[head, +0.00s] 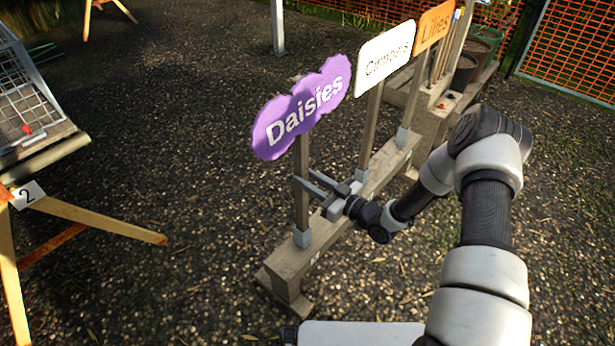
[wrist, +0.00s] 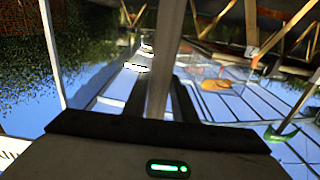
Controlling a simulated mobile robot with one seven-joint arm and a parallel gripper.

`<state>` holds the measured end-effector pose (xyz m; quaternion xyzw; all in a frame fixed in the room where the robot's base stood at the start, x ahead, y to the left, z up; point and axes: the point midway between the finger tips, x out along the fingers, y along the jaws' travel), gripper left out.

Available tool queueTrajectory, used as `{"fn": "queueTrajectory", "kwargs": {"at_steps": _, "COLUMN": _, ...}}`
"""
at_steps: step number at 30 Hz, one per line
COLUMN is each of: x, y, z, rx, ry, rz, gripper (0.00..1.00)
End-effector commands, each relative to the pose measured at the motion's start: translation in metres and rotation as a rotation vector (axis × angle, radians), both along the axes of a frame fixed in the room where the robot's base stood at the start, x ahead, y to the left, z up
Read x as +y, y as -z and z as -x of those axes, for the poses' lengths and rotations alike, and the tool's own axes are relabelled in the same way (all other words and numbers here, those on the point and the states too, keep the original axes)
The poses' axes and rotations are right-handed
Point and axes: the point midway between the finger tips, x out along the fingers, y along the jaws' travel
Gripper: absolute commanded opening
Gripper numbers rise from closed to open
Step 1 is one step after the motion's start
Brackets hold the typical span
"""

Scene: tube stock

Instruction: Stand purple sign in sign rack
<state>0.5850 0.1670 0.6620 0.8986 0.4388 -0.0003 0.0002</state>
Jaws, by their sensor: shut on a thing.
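The purple sign (head: 300,108) reads "Daisies" and stands upright on a wooden post in the head view. The post's lower end meets a grey socket (head: 302,237) at the near end of the wooden sign rack (head: 328,228). It appears seated there, though the inside of the socket is hidden. My gripper (head: 312,187) is shut on the post, below the sign's board and above the rack beam. In the wrist view the post (wrist: 168,55) rises between the two dark fingers of my gripper (wrist: 160,100).
A white sign (head: 385,57) and an orange sign (head: 434,26) stand farther along the rack. Planters (head: 484,45) and an orange mesh fence (head: 575,50) lie behind. A wooden trestle marked 2 (head: 27,195) stands at left. The gravel between is clear.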

Motion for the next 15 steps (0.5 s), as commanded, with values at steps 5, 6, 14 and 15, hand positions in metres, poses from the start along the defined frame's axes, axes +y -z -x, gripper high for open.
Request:
{"fn": "queueTrajectory", "kwargs": {"at_steps": 5, "x": 0.0004, "y": -0.0017, "z": -0.0006, "rx": -0.004, "ry": 0.000, "rz": -0.002, "gripper": 0.00}}
{"fn": "queueTrajectory", "kwargs": {"at_steps": 6, "x": 0.0004, "y": -0.0017, "z": -0.0006, "rx": -0.004, "ry": 0.000, "rz": -0.002, "gripper": 0.27}}
{"fn": "queueTrajectory", "kwargs": {"at_steps": 14, "x": 0.0002, "y": -0.0009, "z": -0.0004, "rx": -0.002, "ry": 0.000, "rz": -0.001, "gripper": 0.47}}
{"fn": "queueTrajectory", "kwargs": {"at_steps": 15, "x": 0.0002, "y": -0.0008, "z": -0.0004, "rx": -0.002, "ry": 0.000, "rz": -0.001, "gripper": 0.47}}
